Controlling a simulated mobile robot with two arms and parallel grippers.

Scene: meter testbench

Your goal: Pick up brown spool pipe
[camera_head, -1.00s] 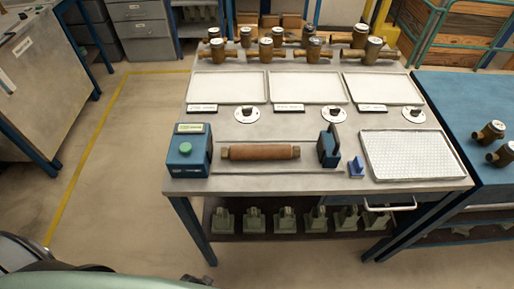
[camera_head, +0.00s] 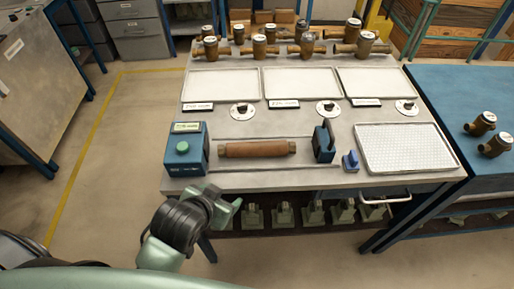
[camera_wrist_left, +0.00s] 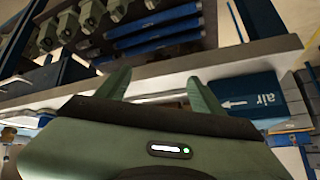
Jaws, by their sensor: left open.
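The brown spool pipe (camera_head: 257,149) lies level on the bench between a blue box with a green button (camera_head: 185,149) and a blue clamp block (camera_head: 324,142). My left gripper (camera_head: 229,207) is low in front of the bench's front edge, below and left of the pipe, apart from it. In the left wrist view its two green fingers (camera_wrist_left: 155,88) are spread with nothing between them, facing the bench edge. The pipe is not clearly visible in that view. My right gripper is not in view.
The bench (camera_head: 300,182) has a front edge near my left gripper. A shelf below holds several green fixtures (camera_head: 283,213). A mesh tray (camera_head: 405,148) is right of the clamp. Several brass meters (camera_head: 259,46) stand at the back. A blue table (camera_head: 470,95) adjoins on the right.

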